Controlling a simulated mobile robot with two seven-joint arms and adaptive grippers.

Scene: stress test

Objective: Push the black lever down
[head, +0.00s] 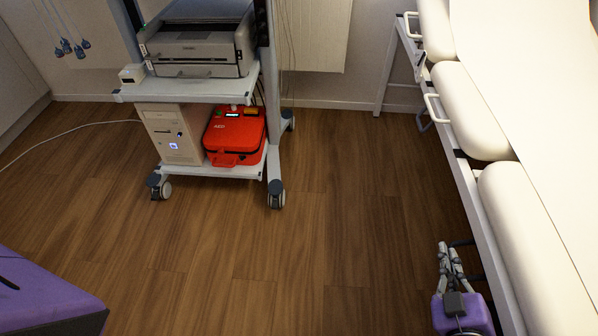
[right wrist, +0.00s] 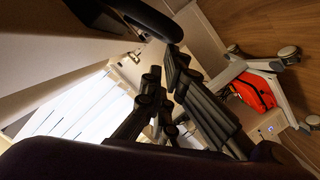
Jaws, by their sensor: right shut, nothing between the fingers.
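A black lever (right wrist: 152,20) with a rounded end crosses the top of the right wrist view. In the head view, a short dark bar (head: 463,243) that seems to be this lever sticks out from the side of the white examination table (head: 474,205). My right gripper (head: 450,249) is beside the table's edge, its fingers close together and empty. In the right wrist view the fingers (right wrist: 166,66) point up toward the lever, just below its end. I cannot tell whether they touch it. My left gripper is not in view.
A wheeled cart (head: 190,92) holds a printer (head: 197,50), a beige computer (head: 170,135) and a red AED case (head: 235,135). White rails (head: 437,108) and a dark loop (head: 424,122) are on the table's side. The wooden floor (head: 270,250) in the middle is clear.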

